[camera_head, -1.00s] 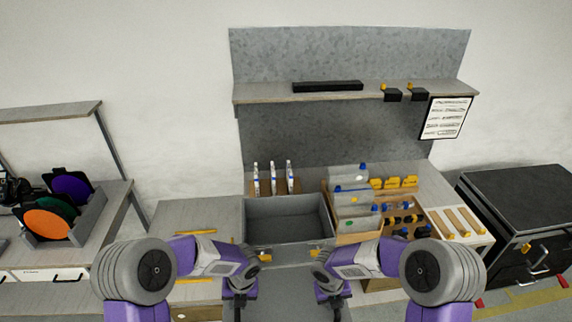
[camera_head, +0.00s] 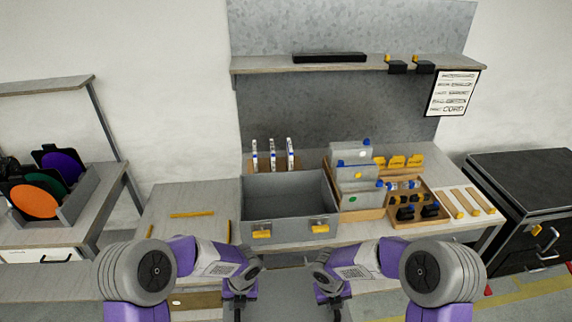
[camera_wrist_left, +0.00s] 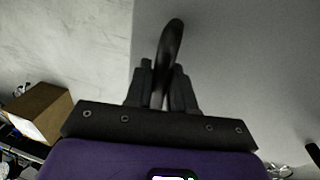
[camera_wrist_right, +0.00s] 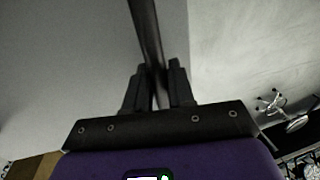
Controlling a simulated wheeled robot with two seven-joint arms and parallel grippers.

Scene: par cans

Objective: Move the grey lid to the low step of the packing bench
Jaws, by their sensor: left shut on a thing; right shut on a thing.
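The grey lid (camera_head: 285,292) is a flat panel at the bottom centre of the head view, between my two grippers. My left gripper (camera_head: 240,292) is shut on a dark handle (camera_wrist_left: 170,50) at the lid's left side. My right gripper (camera_head: 330,292) is shut on a dark bar-like handle (camera_wrist_right: 145,32) at its right side. The lid's grey face also fills much of the left wrist view (camera_wrist_left: 240,70). The packing bench carries an open grey case (camera_head: 288,195). Left of it is a lower wooden surface with yellow marks (camera_head: 190,230), which looks like the low step.
A wooden rack of grey pouches (camera_head: 357,165) and a wooden tray of small parts (camera_head: 415,215) stand right of the case. Bottles (camera_head: 272,155) stand behind it. A black cabinet (camera_head: 525,190) is at right, a side table with coloured discs (camera_head: 38,200) at left.

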